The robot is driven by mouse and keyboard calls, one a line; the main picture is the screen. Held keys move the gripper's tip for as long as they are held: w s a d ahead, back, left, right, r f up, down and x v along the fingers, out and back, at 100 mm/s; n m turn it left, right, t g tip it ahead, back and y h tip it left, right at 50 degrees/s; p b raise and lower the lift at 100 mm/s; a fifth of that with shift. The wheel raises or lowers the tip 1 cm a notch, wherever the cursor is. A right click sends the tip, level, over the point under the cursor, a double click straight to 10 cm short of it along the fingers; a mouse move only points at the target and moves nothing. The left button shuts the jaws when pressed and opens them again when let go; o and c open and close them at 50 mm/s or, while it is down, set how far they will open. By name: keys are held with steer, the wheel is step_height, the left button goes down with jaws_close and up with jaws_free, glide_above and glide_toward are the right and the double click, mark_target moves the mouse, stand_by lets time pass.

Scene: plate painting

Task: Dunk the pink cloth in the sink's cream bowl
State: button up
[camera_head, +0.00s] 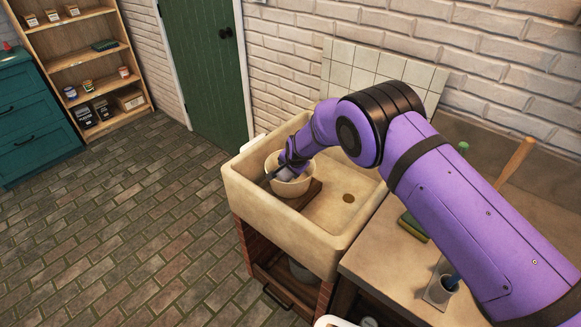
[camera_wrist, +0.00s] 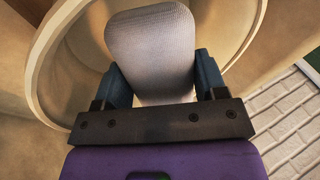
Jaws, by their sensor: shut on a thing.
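A cream bowl (camera_head: 293,187) stands in the left part of the cream sink (camera_head: 280,228). Its rim and inner wall also show in the wrist view (camera_wrist: 47,75). My gripper (camera_wrist: 163,78) reaches down into the bowl's mouth, its blue fingers shut on a cloth (camera_wrist: 150,42). The cloth looks pale grey-white and woven here, not clearly pink. It hangs within the bowl's rim. Its lower end and any water in the bowl cannot be made out. In the head view my gripper (camera_head: 284,172) partly hides the bowl, and the cloth is not distinguishable.
A brown wooden piece (camera_head: 307,194) lies beside the bowl in the sink, near the drain (camera_head: 348,198). The counter (camera_head: 385,268) to the right holds a green sponge (camera_head: 413,227) and a small holder (camera_head: 440,290). A tiled splashback (camera_head: 360,72) stands behind the sink.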

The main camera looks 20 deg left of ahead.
steer(key=shift+r, duration=0.1)
steer(key=shift+r, duration=4.8)
steer(key=shift+r, duration=1.95)
